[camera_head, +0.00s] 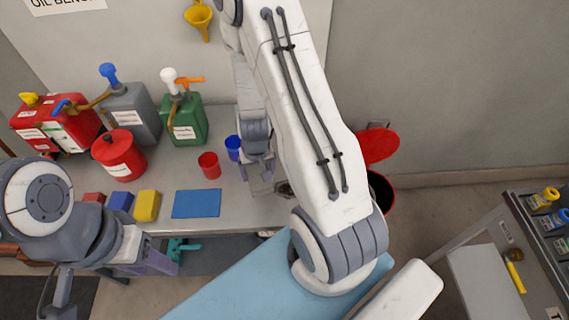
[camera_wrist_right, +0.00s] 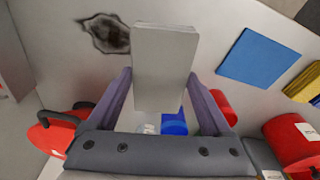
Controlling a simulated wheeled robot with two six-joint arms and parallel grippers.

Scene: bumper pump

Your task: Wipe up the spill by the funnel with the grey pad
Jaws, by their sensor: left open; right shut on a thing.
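My right gripper (camera_wrist_right: 165,95) is shut on the grey pad (camera_wrist_right: 165,65), a pale block between its two fingers. The pad is over the bench, just beside the spill; I cannot tell whether it touches the top. The spill (camera_wrist_right: 105,34) is a dark, uneven patch on the bench. In the head view only part of the spill (camera_head: 283,188) shows, as my right arm hides the rest. The yellow funnel (camera_head: 199,18) hangs on the wall above the bench. My left gripper (camera_head: 155,262) is open and empty, in front of the bench's near edge.
A red cup (camera_head: 209,166) and blue cup (camera_head: 233,148) stand left of my right gripper. A blue mat (camera_head: 196,204) and coloured blocks (camera_head: 147,205) lie along the front. Cans with pumps (camera_head: 183,120) stand behind. A red lidded bin (camera_head: 379,190) is right of the bench.

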